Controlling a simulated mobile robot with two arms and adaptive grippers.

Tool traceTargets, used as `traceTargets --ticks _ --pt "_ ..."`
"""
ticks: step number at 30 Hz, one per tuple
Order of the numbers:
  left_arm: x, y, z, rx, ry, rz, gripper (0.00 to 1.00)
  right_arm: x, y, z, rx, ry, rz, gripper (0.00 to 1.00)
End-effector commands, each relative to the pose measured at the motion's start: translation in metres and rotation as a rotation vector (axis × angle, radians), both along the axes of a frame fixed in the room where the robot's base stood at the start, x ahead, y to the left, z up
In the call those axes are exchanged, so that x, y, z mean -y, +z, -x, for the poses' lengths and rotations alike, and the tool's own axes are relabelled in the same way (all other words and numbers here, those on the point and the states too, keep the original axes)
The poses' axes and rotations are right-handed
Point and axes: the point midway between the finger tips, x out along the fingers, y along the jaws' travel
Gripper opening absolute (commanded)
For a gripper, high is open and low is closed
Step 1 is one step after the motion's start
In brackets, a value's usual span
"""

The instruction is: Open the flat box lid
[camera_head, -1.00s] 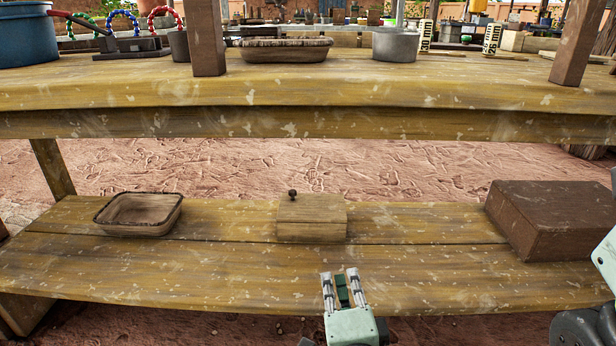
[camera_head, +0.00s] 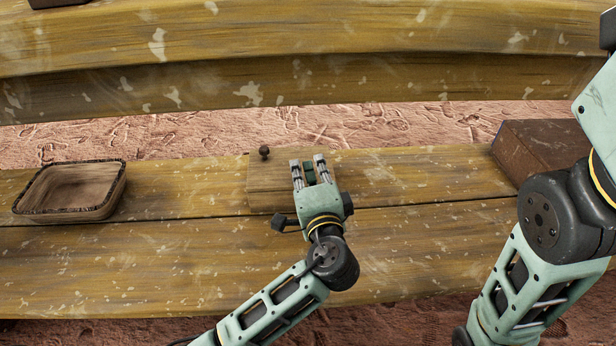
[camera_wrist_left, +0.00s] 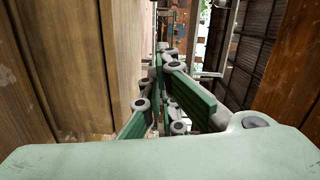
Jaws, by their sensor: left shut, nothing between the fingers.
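The flat box (camera_head: 268,180) is a small, light wooden box with a round dark knob (camera_head: 264,152) at its far left part. It sits on the low wooden bench (camera_head: 180,258), and its lid looks closed. My left gripper (camera_head: 309,166) is shut and empty. In the head view it overlaps the box's right part, with its fingertips to the right of the knob; I cannot tell whether it touches. In the left wrist view the green fingers (camera_wrist_left: 165,105) show beside brown wooden surfaces. My right gripper is out of view; only its arm shows at the right.
A wooden tray (camera_head: 72,190) with a dark rim stands on the bench at the left. A brown block (camera_head: 545,148) stands at the right end. A higher wooden tabletop (camera_head: 330,35) crosses behind. Bare bench lies between tray and box.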

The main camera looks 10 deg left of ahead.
Motion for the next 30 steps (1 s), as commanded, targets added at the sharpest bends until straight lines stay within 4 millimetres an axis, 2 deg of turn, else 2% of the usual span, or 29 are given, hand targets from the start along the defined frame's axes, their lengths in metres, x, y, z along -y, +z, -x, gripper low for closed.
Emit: traceTargets --ticks 3,7,12,15,30 --pt "-0.010 -0.004 -0.026 0.005 0.001 -0.002 0.00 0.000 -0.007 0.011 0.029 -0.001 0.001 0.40" --pt "-0.020 -0.005 -0.050 0.004 0.002 -0.001 0.00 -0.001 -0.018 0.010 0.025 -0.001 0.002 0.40" --pt "-0.045 -0.008 -0.045 0.000 0.001 -0.002 0.00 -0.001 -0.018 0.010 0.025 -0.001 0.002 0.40" --pt "-0.053 -0.008 -0.044 0.001 -0.001 -0.001 0.00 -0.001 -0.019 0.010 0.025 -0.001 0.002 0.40" --pt "-0.059 -0.008 -0.042 -0.001 -0.001 -0.001 0.00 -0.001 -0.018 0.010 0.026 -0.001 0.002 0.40"
